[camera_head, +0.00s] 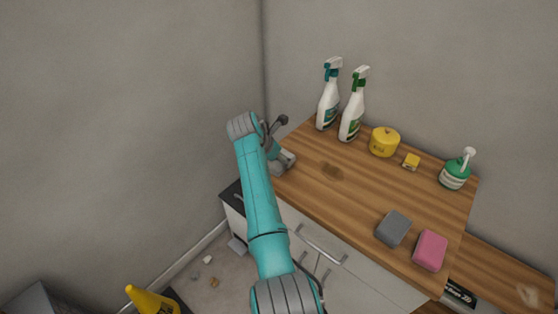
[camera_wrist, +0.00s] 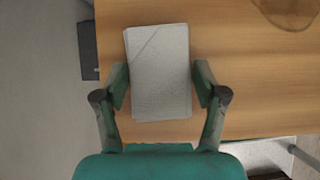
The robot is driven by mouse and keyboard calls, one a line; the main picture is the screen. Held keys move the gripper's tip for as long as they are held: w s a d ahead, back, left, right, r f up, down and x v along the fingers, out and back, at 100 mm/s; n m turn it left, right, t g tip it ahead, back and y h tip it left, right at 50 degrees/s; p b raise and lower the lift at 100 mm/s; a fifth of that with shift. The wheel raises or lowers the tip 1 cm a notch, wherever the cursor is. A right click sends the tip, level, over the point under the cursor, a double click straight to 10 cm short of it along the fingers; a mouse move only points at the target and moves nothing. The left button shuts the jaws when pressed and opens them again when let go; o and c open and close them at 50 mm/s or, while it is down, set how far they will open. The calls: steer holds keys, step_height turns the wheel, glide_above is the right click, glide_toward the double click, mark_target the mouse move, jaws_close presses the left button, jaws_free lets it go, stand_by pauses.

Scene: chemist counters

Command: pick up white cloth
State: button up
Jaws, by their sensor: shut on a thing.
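A folded white cloth (camera_wrist: 160,75) lies flat near the left edge of the wooden counter in the wrist view. My gripper (camera_wrist: 160,87) has its two fingers on either side of the cloth's lower half, closed against its long edges.
Two spray bottles (camera_head: 328,95) (camera_head: 352,105), a yellow tub (camera_head: 385,142), a small yellow box (camera_head: 411,161) and a green pump bottle (camera_head: 456,169) stand along the back. Grey (camera_head: 393,229) and pink (camera_head: 431,250) sponges lie at the front right. The counter (camera_head: 350,190) middle is clear.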

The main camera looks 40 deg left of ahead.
step_height(320, 180, up, 18)
stand_by(0.6)
steer(key=shift+o, duration=0.9)
steer(key=shift+c, duration=1)
stand_by(0.4)
